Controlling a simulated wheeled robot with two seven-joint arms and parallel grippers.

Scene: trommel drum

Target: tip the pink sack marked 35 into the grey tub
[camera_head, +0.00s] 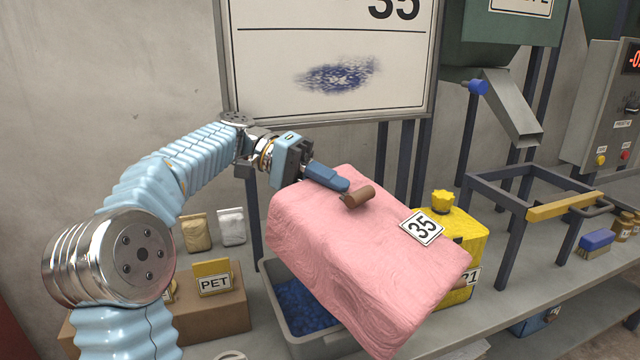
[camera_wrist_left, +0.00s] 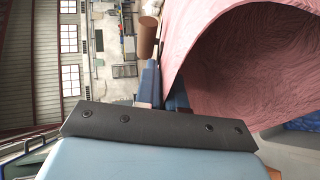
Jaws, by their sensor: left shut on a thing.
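The pink sack (camera_head: 345,245) marked 35 is held tilted above the grey tub (camera_head: 272,290), its lower right end hanging down past the tub. My left gripper (camera_head: 345,188) is shut at the sack's upper edge, beside a brown cylindrical handle (camera_head: 358,197). The sack also shows large and close in the left wrist view (camera_wrist_left: 250,60), with a dark hollow side facing the camera. Blue bits (camera_head: 300,305) lie in the tub, which is partly hidden behind the sack. My right gripper is not in view.
A yellow sack (camera_head: 465,235) stands right behind the pink one. A cardboard box (camera_head: 225,308) with a PET card is left of the tub. A dark metal frame (camera_head: 510,215) with a yellow bar and a blue brush (camera_head: 597,240) stand farther right on the grey bench.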

